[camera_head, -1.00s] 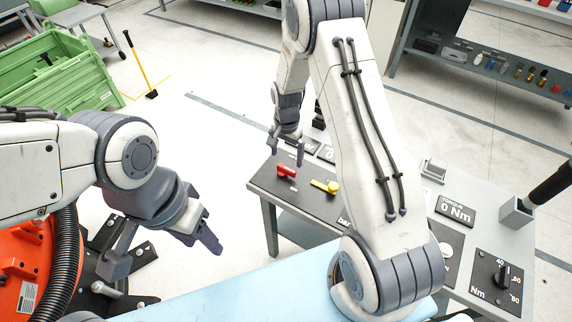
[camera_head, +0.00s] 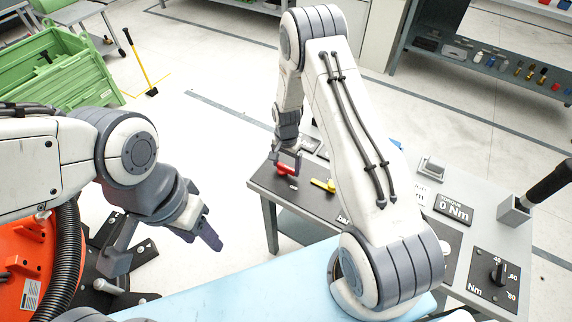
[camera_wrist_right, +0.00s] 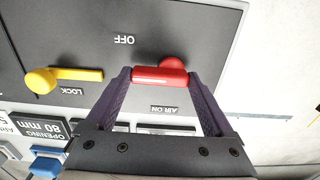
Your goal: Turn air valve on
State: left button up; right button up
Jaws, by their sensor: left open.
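The red air valve handle (camera_wrist_right: 160,76) lies crosswise between the fingertips of my right gripper (camera_wrist_right: 159,74) in the right wrist view. Its rounded hub is at the upper right, and its bar points left. The fingers stand apart at either end of the handle, with little gap; contact is unclear. The "AIR ON" label (camera_wrist_right: 163,110) is below the handle and "OFF" (camera_wrist_right: 124,40) above it. In the head view my right gripper (camera_head: 287,162) is down at the red handle (camera_head: 285,170). My left gripper (camera_head: 207,232) is open and empty, away from the panel.
A yellow lock handle (camera_wrist_right: 62,77) sits beside the red one on the dark panel (camera_head: 300,203). Blue and white buttons and an opening display (camera_wrist_right: 50,127) are near it. The torque display (camera_head: 454,209) and dial (camera_head: 497,274) lie right. A light blue surface (camera_head: 240,290) is in front.

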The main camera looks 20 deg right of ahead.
jog(key=shift+n, duration=0.3)
jog(key=n, duration=0.1)
jog(key=n+b, duration=0.1)
jog(key=n, duration=0.1)
jog(key=shift+w+d+n, duration=0.2)
jog(key=shift+n, duration=0.1)
jog(key=n, duration=0.1)
jog(key=n+b, duration=0.1)
jog(key=n, duration=0.2)
jog(key=shift+w+d+n, duration=0.1)
jog(key=shift+w+n, duration=0.15)
jog(key=shift+n, duration=0.05)
jog(key=n, duration=0.2)
jog(key=n+b, duration=0.1)
jog(key=n, duration=0.1)
jog(key=shift+w, duration=0.3)
jog(key=shift+w+n+b, duration=0.2)
jog(key=shift+n+b, duration=0.3)
jog(key=shift+n, duration=2)
jog(key=shift+a, duration=0.2)
jog(key=o, duration=1.1)
notch_tip(320, 180, up, 11)
jog(key=shift+f+b, duration=0.2)
jog(key=shift+b, duration=0.45)
